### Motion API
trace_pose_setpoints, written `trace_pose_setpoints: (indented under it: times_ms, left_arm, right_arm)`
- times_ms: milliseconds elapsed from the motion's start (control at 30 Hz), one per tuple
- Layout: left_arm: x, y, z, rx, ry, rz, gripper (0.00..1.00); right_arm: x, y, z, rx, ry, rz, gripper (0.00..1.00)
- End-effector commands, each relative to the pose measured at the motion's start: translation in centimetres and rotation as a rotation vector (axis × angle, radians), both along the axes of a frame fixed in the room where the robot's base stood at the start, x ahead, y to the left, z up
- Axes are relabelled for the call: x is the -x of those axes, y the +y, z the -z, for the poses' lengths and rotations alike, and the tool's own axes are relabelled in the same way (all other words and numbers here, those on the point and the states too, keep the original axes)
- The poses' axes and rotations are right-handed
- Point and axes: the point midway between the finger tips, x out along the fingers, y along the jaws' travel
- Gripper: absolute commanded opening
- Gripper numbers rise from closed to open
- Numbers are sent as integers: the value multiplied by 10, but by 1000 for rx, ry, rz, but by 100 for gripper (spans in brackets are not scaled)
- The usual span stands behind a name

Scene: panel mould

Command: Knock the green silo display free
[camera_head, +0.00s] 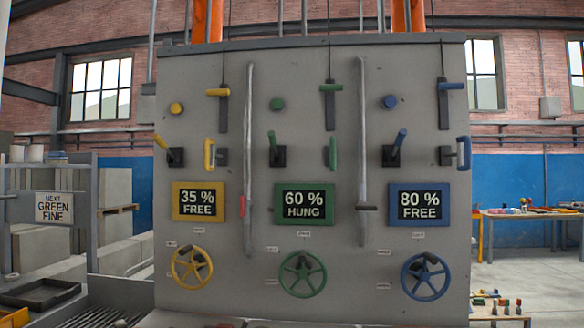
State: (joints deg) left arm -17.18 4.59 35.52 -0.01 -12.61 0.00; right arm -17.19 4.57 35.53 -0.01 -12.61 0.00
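The green-framed silo display (304,204) is in the middle of the grey panel (310,65) and reads "60 % HUNG". The green column also has a round button (277,104), a T-handle (331,88) at the top of a dark slot, a tilted lever (272,140), a green upright handle (332,152) and a handwheel (302,274). The yellow display (199,202) reads "35 % FREE". The blue display (419,205) reads "80 % FREE". Neither of my grippers is in view.
Yellow controls with a handwheel (191,268) are left; blue controls with a handwheel (426,276) are right. Two upright grey rods separate the columns. A sign (54,207) with "GREEN FINE" hangs left. A table (530,212) with parts stands right. A dark tray (40,293) lies lower left.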

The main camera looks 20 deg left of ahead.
Motion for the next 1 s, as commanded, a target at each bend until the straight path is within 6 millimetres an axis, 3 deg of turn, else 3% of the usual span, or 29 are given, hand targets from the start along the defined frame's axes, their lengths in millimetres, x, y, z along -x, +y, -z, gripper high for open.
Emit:
trace_pose_setpoints:
  times_ms: [833, 1000]
  left_arm:
    - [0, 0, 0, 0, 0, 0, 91]
    - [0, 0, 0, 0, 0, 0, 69]
  right_arm:
    - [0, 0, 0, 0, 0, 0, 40]
    - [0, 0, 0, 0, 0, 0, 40]
